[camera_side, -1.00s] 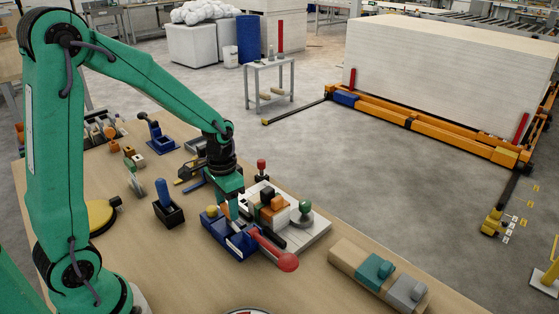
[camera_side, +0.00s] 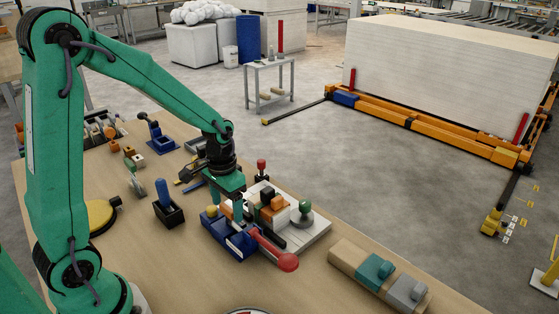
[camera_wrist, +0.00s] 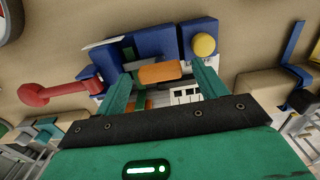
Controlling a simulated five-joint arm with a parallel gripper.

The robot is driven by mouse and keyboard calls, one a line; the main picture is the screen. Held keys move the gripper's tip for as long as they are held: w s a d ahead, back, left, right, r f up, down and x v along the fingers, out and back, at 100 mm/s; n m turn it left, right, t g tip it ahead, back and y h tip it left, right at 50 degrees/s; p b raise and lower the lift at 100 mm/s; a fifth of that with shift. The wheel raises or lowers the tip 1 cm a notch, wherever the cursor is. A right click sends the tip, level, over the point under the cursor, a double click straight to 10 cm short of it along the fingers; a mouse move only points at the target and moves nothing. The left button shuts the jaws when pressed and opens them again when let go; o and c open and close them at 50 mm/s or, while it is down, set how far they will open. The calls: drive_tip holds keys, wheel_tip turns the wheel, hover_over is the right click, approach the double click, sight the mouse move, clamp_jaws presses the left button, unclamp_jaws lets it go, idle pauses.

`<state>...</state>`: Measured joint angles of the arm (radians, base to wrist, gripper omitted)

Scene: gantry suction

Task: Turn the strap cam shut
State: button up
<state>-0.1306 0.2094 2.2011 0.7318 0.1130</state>
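A blue block fixture (camera_side: 226,236), probably the strap cam's mount, sits on the bench below my gripper (camera_side: 226,201). It also shows in the wrist view (camera_wrist: 152,42). A small orange tab (camera_wrist: 160,73), perhaps the cam's lever, lies on its near side in the wrist view. My gripper (camera_wrist: 163,85) is open, with one finger on each side of the orange tab and a gap to both. A red lever with a ball end (camera_side: 288,262) sticks out from the fixture, and a yellow knob (camera_wrist: 203,45) is at its other end. I cannot tell the cam's angle.
A white plate (camera_side: 310,236) with orange and black blocks and a green knob (camera_side: 305,207) adjoins the fixture. A blue post in a black holder (camera_side: 168,208) stands to the left. A tan block with teal and grey pieces (camera_side: 350,262) lies at the right. Bare bench lies in front.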

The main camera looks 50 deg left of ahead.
sight(227, 209)
drive_tip(key=shift+r, duration=0.1)
wheel_tip(227, 209, up, 7)
drive_tip(key=shift+r, duration=0.3)
idle(0.4)
drive_tip(key=shift+r, duration=0.1)
drive_tip(key=shift+s+d+r, duration=0.1)
drive_tip(key=shift+s+r, duration=0.05)
drive_tip(key=s+d+r+t, duration=0.4)
drive_tip(key=s+r, duration=0.4)
drive_tip(key=s, duration=0.3)
drive_tip(key=shift+s+d+r+t, duration=0.2)
drive_tip(key=shift+s+t, duration=0.2)
drive_tip(key=shift+t, duration=0.4)
drive_tip(key=shift+c, duration=0.4)
idle(0.4)
